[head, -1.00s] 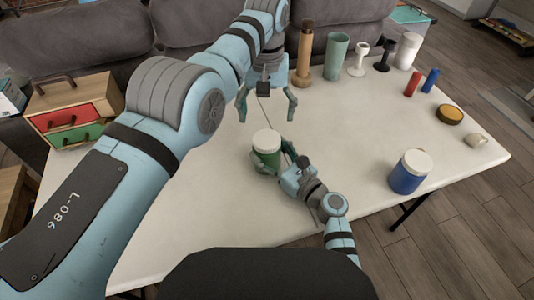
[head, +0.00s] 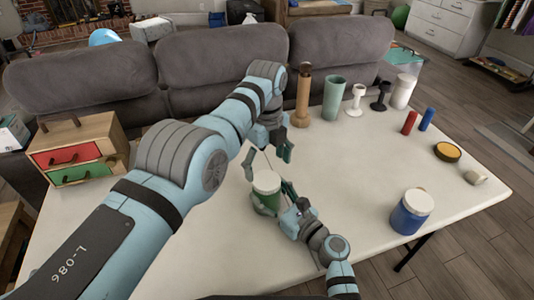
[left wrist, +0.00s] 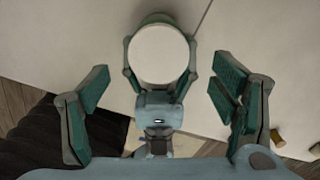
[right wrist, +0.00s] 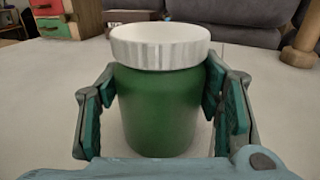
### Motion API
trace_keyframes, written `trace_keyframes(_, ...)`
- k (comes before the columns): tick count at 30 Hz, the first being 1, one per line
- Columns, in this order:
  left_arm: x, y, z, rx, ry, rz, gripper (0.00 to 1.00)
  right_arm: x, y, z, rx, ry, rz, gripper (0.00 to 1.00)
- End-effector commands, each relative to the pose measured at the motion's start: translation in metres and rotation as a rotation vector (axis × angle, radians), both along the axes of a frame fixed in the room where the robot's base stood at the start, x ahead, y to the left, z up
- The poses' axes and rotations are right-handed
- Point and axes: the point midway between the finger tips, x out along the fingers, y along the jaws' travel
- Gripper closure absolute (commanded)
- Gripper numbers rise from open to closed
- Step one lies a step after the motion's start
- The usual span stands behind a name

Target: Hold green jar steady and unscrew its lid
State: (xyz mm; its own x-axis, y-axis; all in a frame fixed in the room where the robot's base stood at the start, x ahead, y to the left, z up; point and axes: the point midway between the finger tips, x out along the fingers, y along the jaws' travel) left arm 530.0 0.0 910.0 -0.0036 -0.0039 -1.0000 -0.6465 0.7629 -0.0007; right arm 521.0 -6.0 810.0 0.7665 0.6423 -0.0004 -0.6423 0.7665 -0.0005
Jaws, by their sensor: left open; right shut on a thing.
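The green jar (head: 265,200) stands upright on the white table, with its white lid (head: 266,183) on top. In the right wrist view the jar's green body (right wrist: 158,112) sits between my right gripper's fingers, just below the ribbed lid (right wrist: 160,47). My right gripper (head: 280,198) is shut on the jar's body from the side. My left gripper (head: 268,160) is open and empty, above the lid and pointing down. In the left wrist view the round lid top (left wrist: 160,54) lies toward the upper middle, between and beyond the open fingers.
A blue jar with a white lid (head: 411,211) stands at the right. A wooden grinder (head: 303,98), a green cup (head: 333,98) and several small items line the back right. A small drawer box (head: 78,150) is at the left. Table around the green jar is clear.

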Motion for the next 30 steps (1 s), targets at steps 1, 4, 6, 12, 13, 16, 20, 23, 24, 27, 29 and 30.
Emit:
trace_keyframes(1, -0.001, 0.001, -0.009, 0.002, 0.002, 0.001, 0.21, 0.000, 0.000, 0.001, 0.001, -0.001, 0.000, 1.00)
trace_keyframes(4, -0.001, 0.001, -0.028, 0.003, 0.000, 0.002, 0.21, 0.000, 0.000, 0.001, 0.001, -0.001, 0.000, 1.00)
trace_keyframes(6, -0.001, 0.001, -0.037, 0.002, -0.001, 0.003, 0.21, 0.000, 0.000, 0.001, 0.001, -0.001, 0.000, 1.00)
trace_keyframes(12, -0.001, 0.001, -0.046, 0.002, -0.004, 0.004, 0.21, 0.000, 0.000, 0.001, 0.001, -0.001, 0.000, 1.00)
trace_keyframes(13, -0.001, 0.001, -0.046, 0.002, -0.004, 0.004, 0.21, 0.000, 0.000, 0.001, 0.001, -0.001, 0.000, 1.00)
trace_keyframes(16, -0.001, 0.001, -0.046, 0.003, -0.004, 0.004, 0.22, 0.000, 0.000, 0.001, 0.001, -0.001, 0.000, 1.00)
trace_keyframes(20, -0.001, 0.001, -0.046, 0.003, -0.004, 0.004, 0.43, 0.000, 0.000, 0.001, 0.001, -0.001, 0.000, 1.00)
trace_keyframes(23, -0.001, 0.001, -0.046, 0.003, -0.003, 0.004, 0.59, 0.000, 0.000, 0.001, 0.001, -0.001, 0.000, 1.00)
trace_keyframes(24, -0.001, 0.001, -0.046, 0.003, -0.003, 0.004, 0.66, 0.000, 0.000, 0.001, 0.001, -0.001, 0.000, 1.00)
trace_keyframes(27, -0.002, 0.001, -0.046, 0.003, -0.003, 0.011, 0.71, 0.000, 0.000, 0.001, 0.001, -0.001, 0.000, 1.00)
trace_keyframes(29, -0.002, 0.001, -0.046, 0.003, -0.003, 0.054, 0.71, 0.000, 0.000, 0.001, 0.001, -0.001, 0.000, 1.00)
trace_keyframes(30, -0.002, 0.001, -0.046, 0.003, -0.003, 0.117, 0.71, 0.000, 0.000, 0.001, 0.001, -0.001, 0.000, 1.00)
